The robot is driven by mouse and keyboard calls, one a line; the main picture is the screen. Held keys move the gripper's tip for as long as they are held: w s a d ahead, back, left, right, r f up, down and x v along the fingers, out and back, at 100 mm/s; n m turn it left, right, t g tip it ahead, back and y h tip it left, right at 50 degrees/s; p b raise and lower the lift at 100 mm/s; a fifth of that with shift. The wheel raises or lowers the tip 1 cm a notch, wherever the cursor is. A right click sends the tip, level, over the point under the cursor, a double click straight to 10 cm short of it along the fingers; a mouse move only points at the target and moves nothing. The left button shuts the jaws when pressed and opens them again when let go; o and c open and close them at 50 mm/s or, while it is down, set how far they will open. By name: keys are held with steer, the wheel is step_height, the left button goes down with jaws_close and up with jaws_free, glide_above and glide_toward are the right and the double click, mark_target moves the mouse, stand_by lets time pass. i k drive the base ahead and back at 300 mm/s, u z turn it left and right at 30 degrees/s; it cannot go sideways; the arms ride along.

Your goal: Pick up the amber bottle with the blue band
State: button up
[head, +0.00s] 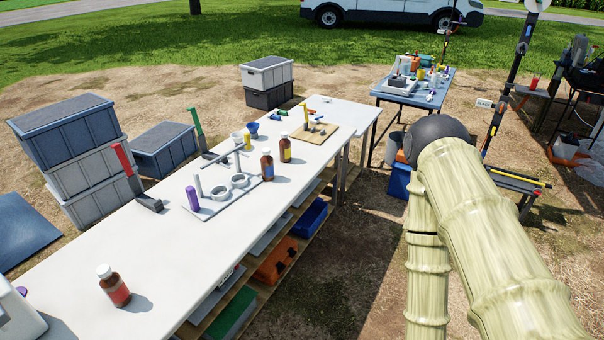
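The amber bottle with the blue band (267,165) stands upright on the white table (185,240), near its right edge. It has a white cap. A second amber bottle (285,150), with a yellowish band, stands just behind it and slightly right. A third amber bottle (115,289), with a red band, stands apart at the near left of the table. My arm fills the right side of the head view, beyond the table's right edge. My gripper does not show.
A grey tray (222,204) with rings and a purple item (193,198) lies left of the blue-banded bottle. A wooden board (325,133) lies behind the bottles. Red-handled (127,165) and green-handled (197,122) tools stand along the far left edge. The table's near middle is clear.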

mark_target(267, 161)
steer(key=z, duration=1.2)
steer(key=i, duration=1.7)
steer(key=u, duration=2.45)
